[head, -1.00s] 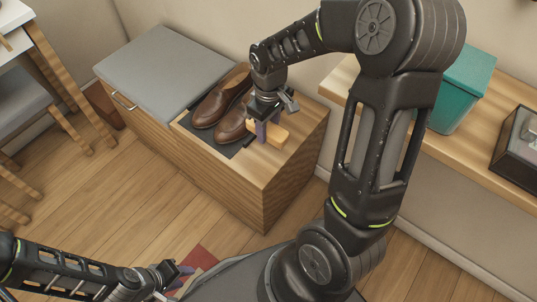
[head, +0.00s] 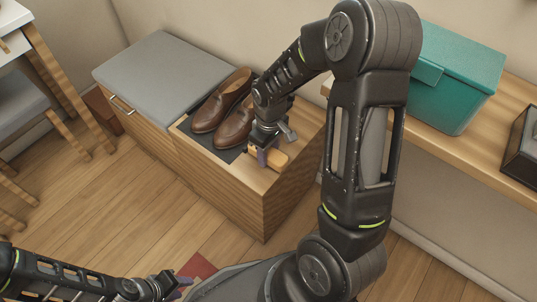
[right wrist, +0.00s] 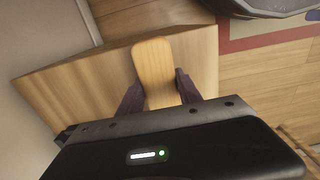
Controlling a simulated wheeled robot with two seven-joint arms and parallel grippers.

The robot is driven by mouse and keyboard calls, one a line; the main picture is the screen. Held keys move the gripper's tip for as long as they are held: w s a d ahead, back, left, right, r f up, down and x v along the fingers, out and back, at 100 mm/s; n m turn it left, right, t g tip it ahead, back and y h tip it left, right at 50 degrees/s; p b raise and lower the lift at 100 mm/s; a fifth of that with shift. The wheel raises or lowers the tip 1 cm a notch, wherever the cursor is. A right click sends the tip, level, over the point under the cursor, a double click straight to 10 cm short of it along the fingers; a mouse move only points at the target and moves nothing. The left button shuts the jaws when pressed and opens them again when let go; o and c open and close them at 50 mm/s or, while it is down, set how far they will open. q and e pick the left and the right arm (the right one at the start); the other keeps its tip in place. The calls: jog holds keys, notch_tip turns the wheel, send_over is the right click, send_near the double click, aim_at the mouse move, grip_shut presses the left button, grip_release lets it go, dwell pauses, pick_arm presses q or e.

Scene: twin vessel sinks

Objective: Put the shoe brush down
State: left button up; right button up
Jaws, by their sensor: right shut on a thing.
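The shoe brush (head: 280,161), with a plain light-wood back, is between the purple fingers of my right gripper (head: 263,157). The right gripper is shut on it, low over the bare wooden top of the bench (head: 245,178), just right of the shoes. In the right wrist view the brush (right wrist: 154,70) lies between both fingers, over the bench top. Its bristles are hidden, and I cannot tell whether it touches the wood. My left gripper (head: 176,284) is low at the bottom of the head view, away from the bench; its opening is unclear.
Brown leather shoes (head: 233,128) stand on a dark mat (head: 229,155) beside the brush. A grey cushion (head: 160,75) covers the bench's left part. A teal box (head: 455,85) stands on a wooden shelf (head: 470,140) at right. Bare bench top lies in front of the brush.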

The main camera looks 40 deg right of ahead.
aim_at(269, 152)
jog(key=shift+f, duration=0.3)
jog(key=shift+f, duration=0.15)
jog(key=o, duration=1.3)
jog(key=shift+r, duration=0.4)
notch_tip(269, 152, up, 12)
jog(key=p, duration=0.3)
jog(key=shift+d+f, duration=0.1)
jog(key=shift+f, duration=0.05)
jog(key=shift+s+f, duration=0.1)
jog(key=shift+s, duration=0.05)
